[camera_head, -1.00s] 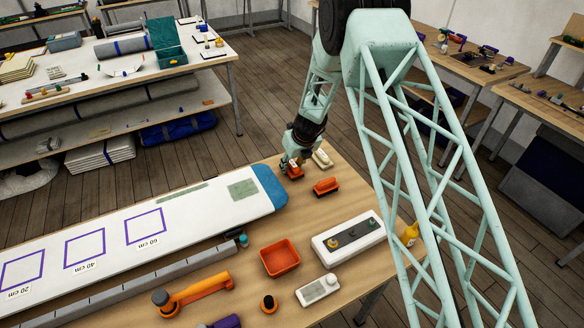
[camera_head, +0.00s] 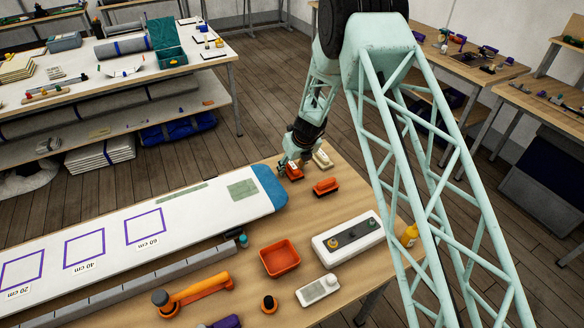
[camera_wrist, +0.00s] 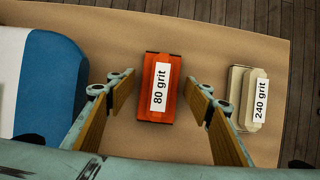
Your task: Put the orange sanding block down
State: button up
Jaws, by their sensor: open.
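The orange sanding block (camera_wrist: 160,88), labelled "80 grit", lies flat on the wooden table. My gripper (camera_wrist: 159,77) is open, with one finger on each side of the block and a visible gap on both sides. In the head view the block (camera_head: 295,173) sits beneath my gripper (camera_head: 290,163), near the table's far end, just beyond the blue tip of the long white board. My gripper partly hides it there.
A cream "240 grit" block (camera_wrist: 247,95) lies just right of my right finger. Another orange block (camera_head: 326,187) lies nearer. The white board's blue end (camera_wrist: 52,85) is to the left. An orange tray (camera_head: 279,258) and a white box (camera_head: 348,238) stand farther forward.

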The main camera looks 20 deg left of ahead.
jog(key=shift+r, duration=0.1)
jog(key=shift+v, duration=6)
